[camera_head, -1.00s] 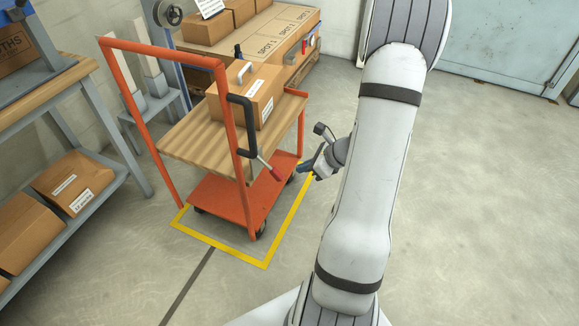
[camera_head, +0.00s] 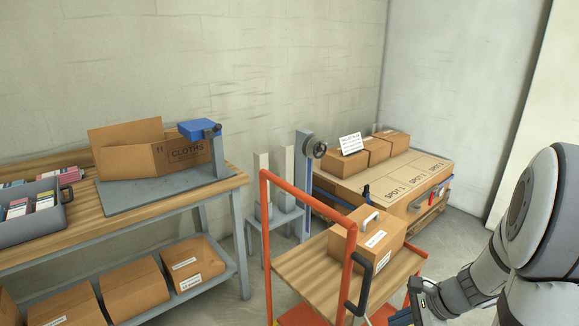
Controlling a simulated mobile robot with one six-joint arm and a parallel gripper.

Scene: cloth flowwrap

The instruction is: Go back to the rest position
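My gripper (camera_head: 403,318) is at the lower right, beside the right side of the orange cart and partly cut off by the bottom edge. My arm rises from it to the right edge of the picture. The fingers are small and partly hidden, so I cannot tell whether they are open or shut. The orange cart (camera_head: 310,200) has a wooden top (camera_head: 300,268). A closed cardboard box (camera_head: 366,236) with a white handle and a label sits on it. A black handle (camera_head: 362,290) is on the cart's near upright.
A wooden workbench (camera_head: 150,208) on the left holds an open box marked CLOTHS (camera_head: 170,158) and a grey bin (camera_head: 30,218). Boxes (camera_head: 135,290) fill its lower shelf. Behind the cart, a large carton (camera_head: 385,182) marked with spots carries several small boxes. A wall closes the back.

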